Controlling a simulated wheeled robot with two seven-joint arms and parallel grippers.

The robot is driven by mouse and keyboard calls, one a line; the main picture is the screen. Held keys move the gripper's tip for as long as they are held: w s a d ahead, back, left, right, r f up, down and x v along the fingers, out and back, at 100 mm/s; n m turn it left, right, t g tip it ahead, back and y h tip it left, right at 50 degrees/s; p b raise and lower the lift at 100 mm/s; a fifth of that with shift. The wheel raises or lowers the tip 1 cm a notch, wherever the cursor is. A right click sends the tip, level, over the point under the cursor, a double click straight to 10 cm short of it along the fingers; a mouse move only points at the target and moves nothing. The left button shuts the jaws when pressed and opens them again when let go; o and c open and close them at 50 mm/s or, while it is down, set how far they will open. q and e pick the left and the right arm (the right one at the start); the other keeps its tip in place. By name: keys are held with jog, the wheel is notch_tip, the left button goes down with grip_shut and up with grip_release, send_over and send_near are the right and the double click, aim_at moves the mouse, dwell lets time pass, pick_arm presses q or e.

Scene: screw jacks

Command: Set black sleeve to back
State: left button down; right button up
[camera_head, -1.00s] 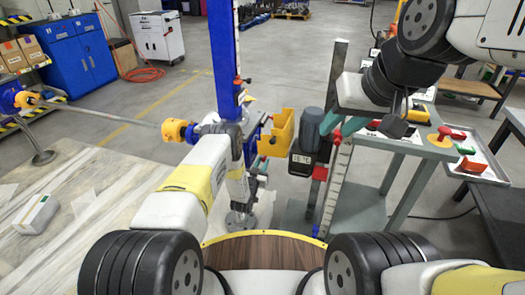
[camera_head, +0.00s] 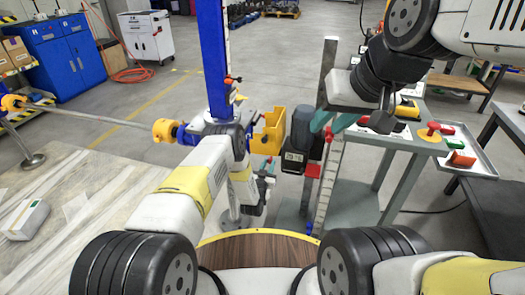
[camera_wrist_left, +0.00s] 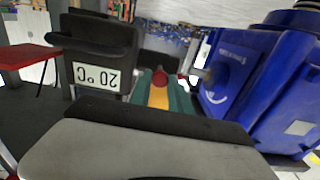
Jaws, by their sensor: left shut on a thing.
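The black sleeve (camera_head: 302,128) is a dark block with a white temperature label, on the grey upright post (camera_head: 326,87). In the left wrist view the sleeve (camera_wrist_left: 105,45) shows close by at upper left, its "20°C" label upside down. My left gripper (camera_head: 256,194) is low, left of the post and partly hidden by my arm. The left wrist view shows a broad grey and black part (camera_wrist_left: 150,140) in front. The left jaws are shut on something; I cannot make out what. My right gripper (camera_head: 382,123) hangs right of the post; its jaws are unclear.
A blue post (camera_head: 213,60) and a yellow bracket (camera_head: 268,133) stand just left of the sleeve. A grey bench (camera_head: 395,140) with a tray (camera_head: 474,158) is at right.

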pick_arm(q)
jog(key=shift+s+d+f, duration=0.1)
jog(key=shift+s+d, duration=0.05)
jog(key=shift+d, duration=0.1)
jog(key=c, duration=1.2)
grip_release()
jog(key=v, duration=0.7)
jog(key=shift+s, duration=0.35)
jog(key=shift+a, duration=0.15)
